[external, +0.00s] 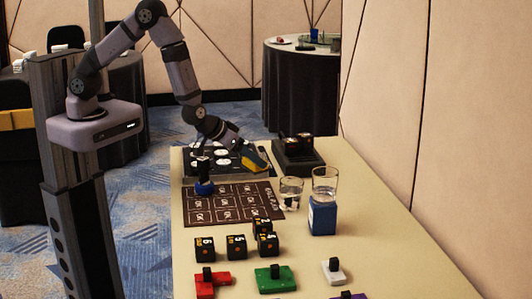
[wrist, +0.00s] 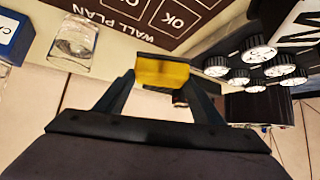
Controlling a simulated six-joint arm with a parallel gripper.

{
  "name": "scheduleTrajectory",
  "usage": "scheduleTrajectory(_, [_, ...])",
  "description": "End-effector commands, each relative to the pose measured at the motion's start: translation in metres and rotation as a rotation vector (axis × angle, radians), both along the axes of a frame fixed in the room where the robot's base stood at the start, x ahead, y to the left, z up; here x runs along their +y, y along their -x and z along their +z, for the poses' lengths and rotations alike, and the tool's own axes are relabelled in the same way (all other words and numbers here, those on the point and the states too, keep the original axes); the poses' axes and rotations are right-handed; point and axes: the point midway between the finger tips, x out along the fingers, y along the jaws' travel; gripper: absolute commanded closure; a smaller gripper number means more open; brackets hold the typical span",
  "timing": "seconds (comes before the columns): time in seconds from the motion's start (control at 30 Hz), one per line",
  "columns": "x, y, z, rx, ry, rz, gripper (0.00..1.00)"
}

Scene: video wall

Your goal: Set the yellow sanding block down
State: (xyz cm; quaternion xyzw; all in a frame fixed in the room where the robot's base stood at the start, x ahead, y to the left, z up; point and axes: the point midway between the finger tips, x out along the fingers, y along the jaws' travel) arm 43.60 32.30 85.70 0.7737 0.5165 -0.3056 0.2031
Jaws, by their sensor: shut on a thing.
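The yellow sanding block (external: 257,161) is held in my gripper (external: 248,155), above the far part of the table, beside the black panel with white discs. In the wrist view, the yellow block (wrist: 162,72) sits between the two dark fingertips (wrist: 160,84), with a dark strip along its upper edge. My gripper is shut on it. The block appears raised and tilted in the external view; its exact height over the table is hard to tell.
The panel (external: 232,170) lies left of the block and a dark box (external: 297,158) behind it. Several black number cubes (external: 236,246) are in front.

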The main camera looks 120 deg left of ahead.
Motion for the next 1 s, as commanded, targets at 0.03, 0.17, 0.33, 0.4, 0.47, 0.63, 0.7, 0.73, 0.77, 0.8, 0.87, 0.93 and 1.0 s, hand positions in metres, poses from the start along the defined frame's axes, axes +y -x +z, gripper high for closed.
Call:
scheduleTrajectory(0.03, [0.000, 0.000, -0.008, 0.003, 0.001, -0.001, 0.60])
scheduleTrajectory(0.17, [0.000, -0.001, -0.019, 0.000, -0.001, -0.001, 0.60])
scheduleTrajectory(0.33, [0.000, -0.001, -0.023, -0.001, -0.002, -0.001, 0.60])
scheduleTrajectory(0.4, [0.000, -0.001, -0.024, -0.001, -0.002, -0.001, 0.60])
scheduleTrajectory(0.47, [0.000, 0.000, -0.027, 0.000, -0.001, -0.001, 0.60])
scheduleTrajectory(0.63, [0.000, 0.000, -0.045, 0.002, 0.000, -0.001, 0.60])
scheduleTrajectory(0.7, [0.000, 0.000, -0.053, 0.001, 0.001, -0.002, 0.60])
scheduleTrajectory(0.73, [0.000, -0.001, -0.056, 0.001, 0.000, -0.002, 0.60])
scheduleTrajectory(0.77, [0.000, 0.000, -0.058, 0.001, 0.000, -0.002, 0.60])
scheduleTrajectory(0.8, [0.000, 0.000, -0.061, -0.001, 0.000, -0.001, 0.60])
scheduleTrajectory(0.87, [0.000, 0.000, -0.063, -0.001, -0.001, -0.001, 0.60])
scheduleTrajectory(0.93, [0.000, 0.000, -0.064, -0.002, 0.000, -0.001, 0.60])
scheduleTrajectory(1.0, [0.000, -0.001, -0.064, -0.002, -0.001, -0.001, 0.60])
